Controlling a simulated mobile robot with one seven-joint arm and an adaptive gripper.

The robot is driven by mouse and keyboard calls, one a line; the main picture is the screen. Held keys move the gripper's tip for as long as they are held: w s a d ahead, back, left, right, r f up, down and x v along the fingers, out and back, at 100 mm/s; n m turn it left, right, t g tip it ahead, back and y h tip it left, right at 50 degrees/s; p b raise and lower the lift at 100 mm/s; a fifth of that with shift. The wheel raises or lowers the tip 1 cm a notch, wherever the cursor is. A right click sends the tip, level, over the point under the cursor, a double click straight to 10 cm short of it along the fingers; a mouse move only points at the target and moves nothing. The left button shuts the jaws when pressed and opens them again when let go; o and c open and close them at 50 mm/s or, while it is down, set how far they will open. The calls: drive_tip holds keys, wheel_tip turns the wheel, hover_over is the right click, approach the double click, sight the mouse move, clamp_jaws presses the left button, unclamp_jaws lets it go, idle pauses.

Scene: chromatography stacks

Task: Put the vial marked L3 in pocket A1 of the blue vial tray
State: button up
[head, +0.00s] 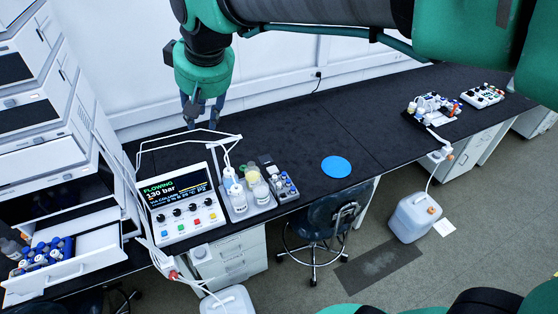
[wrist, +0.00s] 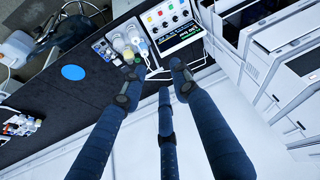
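My gripper (head: 203,112) hangs over the back of the black bench, behind the white control box, with its fingers pointing down. The wrist view shows its long dark fingers (wrist: 157,88) spread apart with nothing between them. A blue rack (head: 68,246) holding several capped vials (head: 42,256) sits in the pulled-out drawer at the lower left; it may be the blue vial tray. A small grey holder with several vials (head: 283,186) stands on the bench right of the bottles. No L3 or A1 mark is readable, so I cannot tell which vial is L3.
The control box (head: 178,205) and a grey tray of bottles (head: 240,212) stand at the bench front, with thin white tubing beside them. A flat blue disc (head: 336,167) lies mid-bench. Vial racks (head: 432,107) stand far right. Stacked instruments (head: 45,120) crowd the left. Bench around the disc is clear.

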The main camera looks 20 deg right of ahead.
drive_tip(key=s+d+f+m, duration=0.1)
drive_tip(key=s+d+f, duration=0.1)
drive_tip(key=s+d, duration=0.2)
drive_tip(key=s+d+f+m, duration=0.1)
drive_tip(key=s+d+f, duration=0.2)
drive_tip(key=s, duration=0.7)
drive_tip(key=s+d+f+m+h, duration=0.1)
drive_tip(key=s+d+f, duration=0.2)
drive_tip(key=s+d, duration=0.3)
drive_tip(key=shift+s+f+t, duration=0.15)
drive_tip(key=shift+s+t, duration=0.25)
drive_tip(key=shift+s, duration=0.45)
wheel_tip(320, 180, down, 18)
drive_tip(key=b, duration=1.8)
